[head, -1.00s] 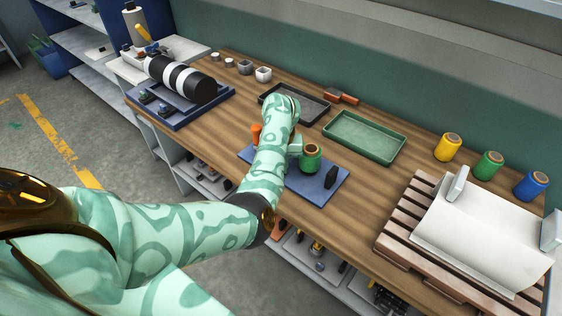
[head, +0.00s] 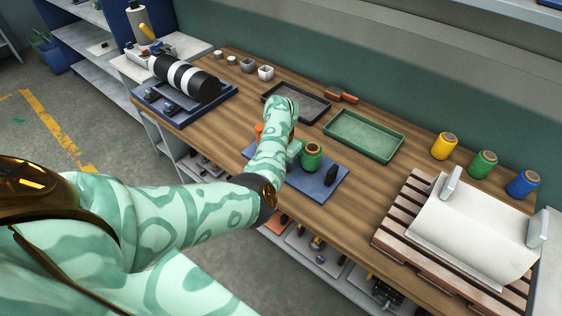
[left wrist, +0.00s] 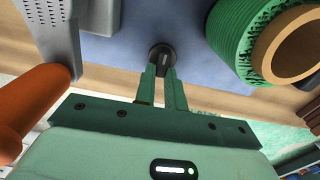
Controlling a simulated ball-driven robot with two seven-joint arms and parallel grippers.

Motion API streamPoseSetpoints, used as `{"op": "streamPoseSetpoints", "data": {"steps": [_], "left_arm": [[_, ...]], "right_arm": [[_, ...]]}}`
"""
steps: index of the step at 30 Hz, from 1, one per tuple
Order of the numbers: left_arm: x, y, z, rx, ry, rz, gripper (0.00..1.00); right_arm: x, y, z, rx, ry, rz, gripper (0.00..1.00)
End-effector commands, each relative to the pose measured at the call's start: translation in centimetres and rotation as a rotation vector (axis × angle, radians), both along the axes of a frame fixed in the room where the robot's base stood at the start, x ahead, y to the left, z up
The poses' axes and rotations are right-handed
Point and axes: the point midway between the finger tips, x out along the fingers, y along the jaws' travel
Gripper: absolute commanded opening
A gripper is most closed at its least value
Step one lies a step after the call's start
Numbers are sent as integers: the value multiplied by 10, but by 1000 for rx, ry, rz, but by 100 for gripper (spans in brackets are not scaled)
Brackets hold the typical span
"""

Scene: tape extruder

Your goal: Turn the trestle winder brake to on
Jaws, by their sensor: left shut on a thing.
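The trestle winder's blue base plate (head: 310,188) sits on the wooden bench, with a green spool (head: 312,152) and a black upright part (head: 331,175) on it. An orange part (head: 258,131) shows left of my arm. In the left wrist view a black knob with a round base (left wrist: 162,57), which looks like the brake, stands on the blue plate. My left gripper (left wrist: 163,76) is shut on this knob, its fingers on either side. The green spool (left wrist: 238,45) is close on the right, the orange part (left wrist: 35,105) on the left. In the head view my arm hides the knob and fingers.
A grey perforated bracket (left wrist: 55,30) is close on the left in the wrist view. A dark tray (head: 310,112) and a green tray (head: 362,154) lie behind the winder. A slatted rack with a white sheet (head: 470,245) and several coloured spools stand right. Bare bench lies between.

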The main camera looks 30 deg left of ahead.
Motion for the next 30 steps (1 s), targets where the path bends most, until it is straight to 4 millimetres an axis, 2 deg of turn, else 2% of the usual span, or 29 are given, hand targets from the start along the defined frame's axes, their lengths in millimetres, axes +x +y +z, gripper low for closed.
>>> {"op": "streamPoseSetpoints", "data": {"steps": [14, 15, 17, 26, 30], "left_arm": [[0, 1, 0, 1, -1, -13, 0], [0, 1, 0, 1, -1, -12, 20], [0, 1, 0, 1, -1, -12, 34], [0, 0, 2, 0, -1, -12, 34], [1, 0, 20, 0, -3, -12, 34]], "right_arm": [[0, 0, 1, 0, 0, 0, 42], [0, 0, 1, 0, 0, 0, 42], [0, 0, 1, 0, 0, 0, 42], [0, 0, 2, 0, -1, 0, 42], [3, 0, 11, 0, -6, 0, 42]]}}
